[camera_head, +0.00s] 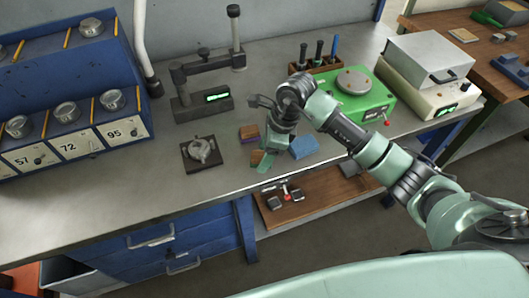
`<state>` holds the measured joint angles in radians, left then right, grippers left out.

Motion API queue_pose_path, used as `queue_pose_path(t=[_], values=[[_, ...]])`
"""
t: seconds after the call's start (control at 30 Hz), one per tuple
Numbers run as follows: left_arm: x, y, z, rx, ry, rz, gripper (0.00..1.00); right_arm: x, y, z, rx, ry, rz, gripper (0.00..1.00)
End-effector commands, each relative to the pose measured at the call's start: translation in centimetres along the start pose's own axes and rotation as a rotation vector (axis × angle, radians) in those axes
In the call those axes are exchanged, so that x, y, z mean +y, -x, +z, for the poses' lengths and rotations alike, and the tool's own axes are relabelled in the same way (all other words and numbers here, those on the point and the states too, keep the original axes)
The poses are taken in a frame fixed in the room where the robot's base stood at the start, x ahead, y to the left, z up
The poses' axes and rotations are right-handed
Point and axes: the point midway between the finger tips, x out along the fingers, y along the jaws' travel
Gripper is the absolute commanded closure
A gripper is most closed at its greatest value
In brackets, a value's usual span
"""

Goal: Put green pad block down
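The green pad block (266,163) is a small, flat, dark green piece near the front edge of the grey bench (150,196). My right gripper (272,152) points down over the bench, with the green pad block at its fingertips. It looks shut on the block, though the fingers are small and partly hidden by the gripper body. I cannot tell whether the block touches the bench. A brown block (257,156) lies just left of it, partly covered. My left gripper is not in view.
A blue block (303,147) lies to the right, and a brown and purple block (249,134) lies behind. A dark square fixture (201,153) stands left, a gauge stand (205,103) behind it. A green machine (358,98) stands at back right. The bench's front left is clear.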

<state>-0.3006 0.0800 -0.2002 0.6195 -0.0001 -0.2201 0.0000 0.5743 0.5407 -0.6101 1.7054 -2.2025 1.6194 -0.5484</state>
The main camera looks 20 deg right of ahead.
Motion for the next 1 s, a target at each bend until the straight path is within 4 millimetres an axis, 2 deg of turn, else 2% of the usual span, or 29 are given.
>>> queue_pose_path(t=[0.27, 0.37, 0.7, 0.8, 1.0], values=[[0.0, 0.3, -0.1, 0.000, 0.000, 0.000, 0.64, -0.1, 0.7, 0.1, -0.002, 0.000, -0.002, 0.39], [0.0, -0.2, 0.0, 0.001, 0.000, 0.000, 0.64, -0.2, 2.1, 0.1, -0.002, 0.000, -0.005, 0.39], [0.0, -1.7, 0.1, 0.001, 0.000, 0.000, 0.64, -0.1, 9.3, 0.1, -0.002, 0.001, -0.006, 0.39], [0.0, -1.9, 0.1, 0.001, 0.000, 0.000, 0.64, -0.1, 10.8, 0.1, -0.002, 0.000, -0.003, 0.39], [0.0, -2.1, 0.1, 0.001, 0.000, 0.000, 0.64, 0.0, 12.2, 0.1, 0.000, 0.000, 0.000, 0.39]])
